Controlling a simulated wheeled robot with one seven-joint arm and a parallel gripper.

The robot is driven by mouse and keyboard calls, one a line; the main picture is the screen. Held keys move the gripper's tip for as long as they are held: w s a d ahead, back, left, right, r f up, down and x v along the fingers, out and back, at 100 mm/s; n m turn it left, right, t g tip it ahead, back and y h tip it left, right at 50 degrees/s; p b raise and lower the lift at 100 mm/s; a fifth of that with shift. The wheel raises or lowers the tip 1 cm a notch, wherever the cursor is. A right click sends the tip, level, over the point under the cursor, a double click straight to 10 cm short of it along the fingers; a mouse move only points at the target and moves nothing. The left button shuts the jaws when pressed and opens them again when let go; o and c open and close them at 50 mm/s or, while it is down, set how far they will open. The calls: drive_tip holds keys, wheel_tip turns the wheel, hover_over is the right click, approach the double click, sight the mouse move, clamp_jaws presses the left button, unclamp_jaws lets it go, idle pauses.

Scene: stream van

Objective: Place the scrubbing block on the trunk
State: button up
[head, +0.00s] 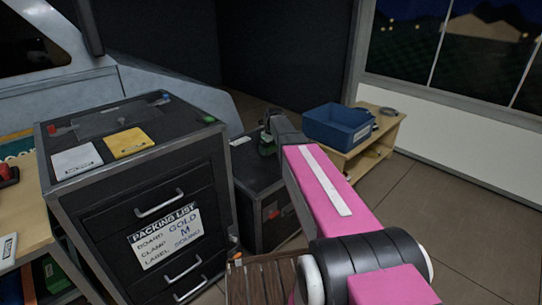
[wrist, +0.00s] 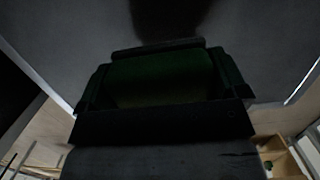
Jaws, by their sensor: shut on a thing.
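My gripper (head: 267,138) is shut on the scrubbing block (wrist: 165,80), a dark green block that fills the space between the fingers in the wrist view. In the head view only a small dark green bit of the block shows at my gripper; my arm hides much of it. The trunk (head: 250,185) is a low black case with red latches, right of the drawer cabinet. My gripper is over the trunk's top in the head view. The wrist view shows a dark grey surface beyond the block; whether the block touches it I cannot tell.
The black drawer cabinet (head: 140,200) stands close on the left, with white and yellow cards on top. A blue bin (head: 338,127) sits on a wooden bench (head: 375,140) behind my arm. A small pale item (head: 240,141) lies on the trunk's left back part.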

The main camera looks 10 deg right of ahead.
sight(271, 159)
drive_tip(key=shift+w+d+f, duration=0.1)
drive_tip(key=shift+d+f, duration=0.2)
drive_tip(key=shift+f, duration=1.9)
drive_tip(key=shift+f, duration=0.1)
drive_tip(key=o, duration=0.6)
drive_tip(key=shift+c, duration=0.2)
drive_tip(key=r, duration=0.4)
drive_tip(key=s+r, duration=0.1)
drive_tip(key=r, duration=0.3)
drive_tip(key=d+r, duration=0.1)
drive_tip(key=r, duration=0.3)
drive_tip(key=shift+s+r, duration=0.1)
drive_tip(key=shift+s, duration=0.2)
